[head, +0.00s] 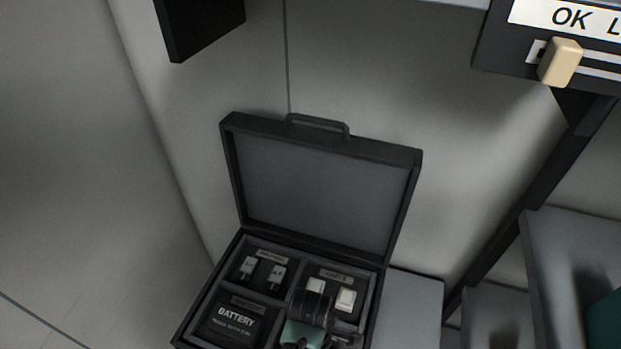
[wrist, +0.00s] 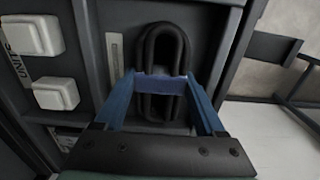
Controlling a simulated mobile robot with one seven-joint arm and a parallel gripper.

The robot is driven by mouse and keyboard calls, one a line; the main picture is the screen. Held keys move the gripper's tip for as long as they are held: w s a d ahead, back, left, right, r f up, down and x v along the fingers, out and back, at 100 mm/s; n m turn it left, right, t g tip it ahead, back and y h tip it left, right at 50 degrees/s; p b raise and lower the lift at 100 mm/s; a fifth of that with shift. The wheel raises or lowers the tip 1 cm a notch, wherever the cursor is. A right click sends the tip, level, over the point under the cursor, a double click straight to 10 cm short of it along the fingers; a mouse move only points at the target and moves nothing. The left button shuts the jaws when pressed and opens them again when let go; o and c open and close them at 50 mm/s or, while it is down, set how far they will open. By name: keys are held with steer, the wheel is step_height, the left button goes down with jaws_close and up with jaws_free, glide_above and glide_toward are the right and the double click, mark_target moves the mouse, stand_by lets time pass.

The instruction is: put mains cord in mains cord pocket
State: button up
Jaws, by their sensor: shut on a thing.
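The mains cord (wrist: 149,48) is a black cord folded into an upright loop with a bluish band round its middle, seen in the wrist view. My gripper (wrist: 162,84) has its two blue fingers on either side of the cord and is shut on it at the band. The cord is over or inside a dark pocket (wrist: 205,30) with grey walls and a pale label strip on its left. I cannot tell how deep the cord sits. In the head view my gripper and arm cover most of the case's lower right compartment.
The open black case (head: 232,170) has its lid raised at the back. Two white units (head: 346,299) lie in the upper right compartment, two small connectors (head: 278,274) in the upper left, and a battery (head: 235,318) in the lower left. A grey surface (head: 415,300) adjoins on the right.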

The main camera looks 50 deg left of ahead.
steer(key=shift+f, duration=0.15)
steer(key=o, duration=1.5)
steer(key=shift+o, duration=0.2)
step_height(320, 180, up, 12)
steer(key=shift+r+b, duration=0.2)
steer(key=shift+b, duration=0.25)
steer(key=shift+s+f, duration=0.1)
